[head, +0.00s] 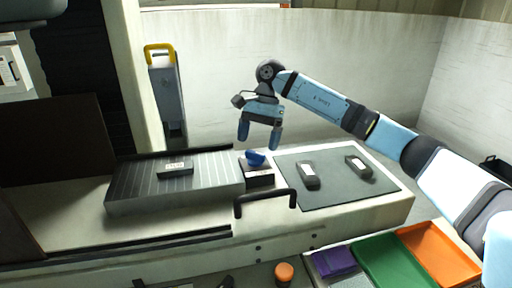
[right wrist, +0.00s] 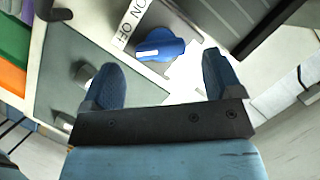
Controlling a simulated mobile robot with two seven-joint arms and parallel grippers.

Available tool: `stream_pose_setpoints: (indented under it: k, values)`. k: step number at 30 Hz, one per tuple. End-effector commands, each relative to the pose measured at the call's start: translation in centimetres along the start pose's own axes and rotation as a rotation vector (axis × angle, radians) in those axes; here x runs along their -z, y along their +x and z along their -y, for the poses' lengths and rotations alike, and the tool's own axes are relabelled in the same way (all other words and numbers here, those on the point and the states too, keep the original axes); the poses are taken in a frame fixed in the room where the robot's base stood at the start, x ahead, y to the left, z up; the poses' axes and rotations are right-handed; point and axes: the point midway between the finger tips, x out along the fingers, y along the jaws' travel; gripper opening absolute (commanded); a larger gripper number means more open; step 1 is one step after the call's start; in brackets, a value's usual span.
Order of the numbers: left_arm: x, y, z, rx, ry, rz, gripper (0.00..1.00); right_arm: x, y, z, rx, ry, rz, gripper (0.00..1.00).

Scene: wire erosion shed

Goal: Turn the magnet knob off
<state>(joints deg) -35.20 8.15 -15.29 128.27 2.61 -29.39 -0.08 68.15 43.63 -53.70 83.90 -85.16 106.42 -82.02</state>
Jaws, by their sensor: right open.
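The blue magnet knob (head: 256,158) sits on a small dark block at the right end of the grey ribbed magnet plate (head: 215,172). In the right wrist view the knob (right wrist: 160,45) shows a white pointer mark, with the label "ON OFF" (right wrist: 130,24) beside it. My right gripper (head: 259,146) is open and empty, above the knob with its fingers pointing down. In the right wrist view its fingers (right wrist: 165,85) are spread apart, and the knob lies beyond the tips, between them. I cannot tell which word the pointer marks. My left gripper is not in view.
A dark block with a label (head: 175,169) lies on the magnet plate. A black handle (head: 266,195) stands at the bench front. Purple, green and orange trays (head: 440,252) are lower right.

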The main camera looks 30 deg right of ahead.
Motion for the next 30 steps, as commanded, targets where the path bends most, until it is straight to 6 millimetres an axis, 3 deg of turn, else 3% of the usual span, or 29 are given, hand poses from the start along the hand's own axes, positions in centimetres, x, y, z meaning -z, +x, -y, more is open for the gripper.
stream_pose_setpoints:
  k: [1,6,12,18,30]
  values:
    - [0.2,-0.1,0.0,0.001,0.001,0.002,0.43,-0.1,-1.6,0.1,0.003,0.001,-0.002,0.85]
    - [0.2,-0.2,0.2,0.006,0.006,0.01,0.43,-0.1,-5.5,0.0,0.004,0.0,-0.001,0.85]
    - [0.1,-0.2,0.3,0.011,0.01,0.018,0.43,-0.1,-9.0,0.0,0.002,0.0,-0.001,0.85]
    - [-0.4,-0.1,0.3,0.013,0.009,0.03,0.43,0.0,-10.4,0.0,0.001,-0.001,-0.001,0.85]
    - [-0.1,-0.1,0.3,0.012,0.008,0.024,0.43,0.0,-10.5,0.0,0.0,-0.001,0.0,0.85]
